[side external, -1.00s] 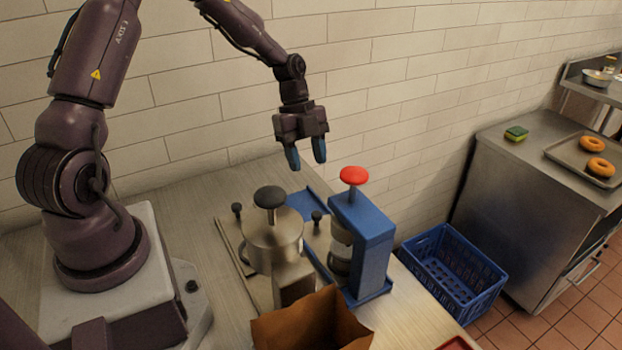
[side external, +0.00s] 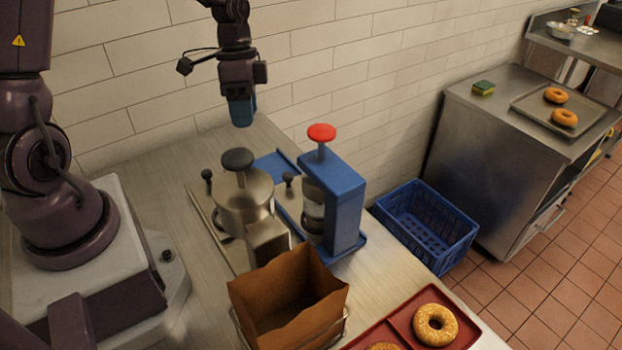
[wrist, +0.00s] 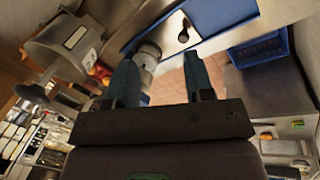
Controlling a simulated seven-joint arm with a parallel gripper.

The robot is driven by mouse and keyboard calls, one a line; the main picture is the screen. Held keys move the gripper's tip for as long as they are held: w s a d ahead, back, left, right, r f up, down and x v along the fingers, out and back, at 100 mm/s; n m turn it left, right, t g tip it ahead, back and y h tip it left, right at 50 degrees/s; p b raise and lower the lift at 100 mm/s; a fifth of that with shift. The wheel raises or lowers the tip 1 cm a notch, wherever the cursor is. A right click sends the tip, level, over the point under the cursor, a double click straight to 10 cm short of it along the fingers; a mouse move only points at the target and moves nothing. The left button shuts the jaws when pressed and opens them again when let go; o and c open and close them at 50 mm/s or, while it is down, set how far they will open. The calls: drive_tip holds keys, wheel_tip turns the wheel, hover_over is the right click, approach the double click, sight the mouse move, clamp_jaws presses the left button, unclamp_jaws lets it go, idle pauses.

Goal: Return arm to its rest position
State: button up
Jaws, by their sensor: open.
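My gripper (side external: 242,110) hangs in the air over the back of the table, near the tiled wall, with its blue fingers pointing down. In the side view it is seen edge-on, so the fingers overlap. In the wrist view my gripper (wrist: 163,85) has its two blue fingers apart with nothing between them. It is clear of the steel pot with the black knob (side external: 243,197) and of the blue press with the red knob (side external: 343,205), which stand in front of and below it.
A brown paper bag (side external: 287,303) stands at the table front, with a red tray (side external: 401,325) holding bagels beside it. A blue crate (side external: 425,226) sits on the floor at right. A steel counter (side external: 500,120) holds a sponge (side external: 483,88) and a bagel tray (side external: 527,98). The air around my gripper is free.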

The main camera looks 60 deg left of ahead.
drive_tip(key=s+d+r+n+t+y, duration=0.1)
drive_tip(key=s+d+r+n+t, duration=0.2)
drive_tip(key=s+r, duration=0.3)
drive_tip(key=s+d+r+n+t+y, duration=0.1)
drive_tip(key=s+d+r+n+t, duration=0.2)
drive_tip(key=s+d+r, duration=0.3)
wheel_tip(320, 180, up, 5)
drive_tip(key=shift+d+f+t+y, duration=0.1)
drive_tip(key=shift+d+t+y, duration=0.15)
drive_tip(key=shift+t+y, duration=0.05)
idle(0.8)
